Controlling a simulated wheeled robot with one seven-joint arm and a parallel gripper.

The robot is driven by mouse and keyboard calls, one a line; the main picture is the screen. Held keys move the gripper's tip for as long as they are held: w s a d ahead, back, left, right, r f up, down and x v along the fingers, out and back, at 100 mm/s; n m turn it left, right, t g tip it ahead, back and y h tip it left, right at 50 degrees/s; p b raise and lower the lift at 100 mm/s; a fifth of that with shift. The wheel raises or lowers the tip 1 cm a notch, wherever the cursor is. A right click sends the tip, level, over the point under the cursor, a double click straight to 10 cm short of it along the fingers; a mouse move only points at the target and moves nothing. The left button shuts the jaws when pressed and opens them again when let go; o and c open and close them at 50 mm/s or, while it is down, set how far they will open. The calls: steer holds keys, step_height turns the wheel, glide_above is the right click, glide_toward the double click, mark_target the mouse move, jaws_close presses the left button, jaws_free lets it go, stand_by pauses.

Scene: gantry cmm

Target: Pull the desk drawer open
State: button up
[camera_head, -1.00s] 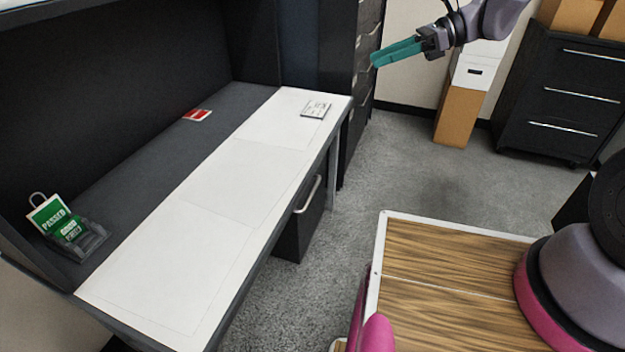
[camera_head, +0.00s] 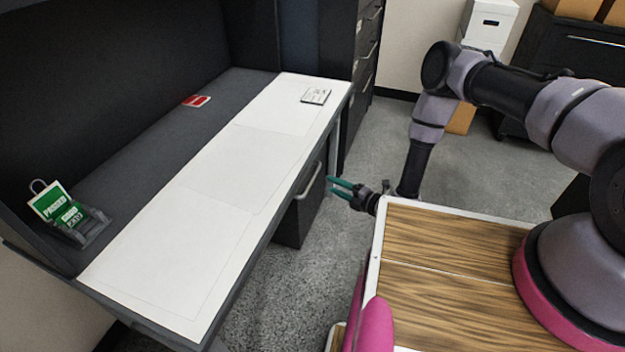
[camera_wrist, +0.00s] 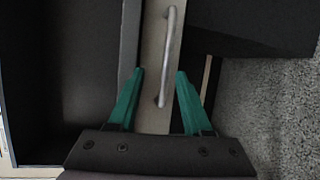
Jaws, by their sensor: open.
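The desk drawer (camera_head: 290,215) is a dark front under the desk's white top, with a silver bar handle (camera_head: 309,181). In the wrist view the handle (camera_wrist: 168,55) runs lengthwise on a pale strip, its near end between my fingertips or just beyond them. My gripper (camera_head: 335,186) has teal fingers and is open, just right of the handle in the head view. It also shows in the wrist view (camera_wrist: 160,74), with one finger on each side of the handle's line. I cannot tell whether the fingers touch anything. The drawer's inside does not show in the head view.
The desk (camera_head: 215,175) carries a small pad (camera_head: 316,96), a red-and-white card (camera_head: 196,101) and a green PASSED sign (camera_head: 50,203). My wood-topped base is close to my gripper. Dark cabinets (camera_head: 366,60) stand behind. Carpet (camera_head: 300,270) lies clear in front of the desk.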

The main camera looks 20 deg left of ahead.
mark_target(312, 177)
steer(key=x, duration=0.3)
steer(key=f+x, duration=0.1)
steer(key=x, duration=0.6)
steer(key=shift+a+f, duration=0.1)
steer(key=shift+f, duration=0.15)
jaws_close()
stand_by(1.1)
